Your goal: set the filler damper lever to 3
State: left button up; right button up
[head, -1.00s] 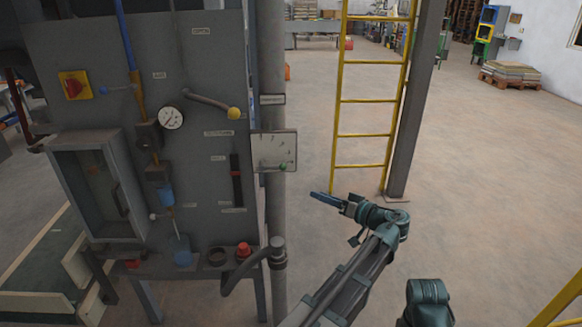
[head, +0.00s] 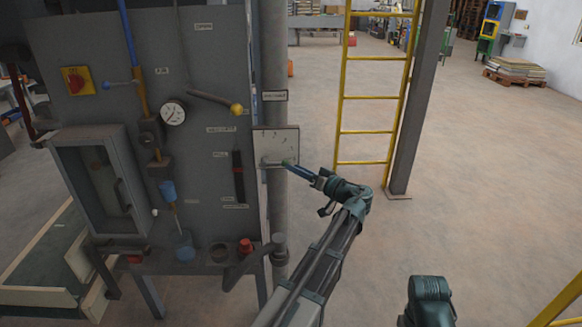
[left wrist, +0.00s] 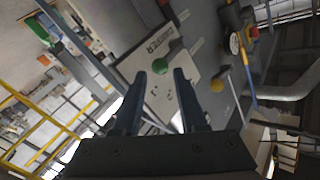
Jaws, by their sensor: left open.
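The damper plate (head: 270,139) is a pale panel on the grey post, right of the grey machine cabinet. In the left wrist view the plate (left wrist: 148,49) carries the word DAMPER and small dial marks. My left gripper (head: 290,165) reaches the plate's lower right in the head view, hiding most of the knob there. It also shows in the left wrist view (left wrist: 160,74), open, with its two dark fingers either side of the knob. Contact and the lever's exact setting cannot be told.
A yellow ladder (head: 342,105) and a grey column (head: 415,100) stand behind my left arm.

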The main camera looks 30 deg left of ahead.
pick_arm(q)
jog(key=shift+x, duration=1.5)
grip_shut()
dwell(0.4)
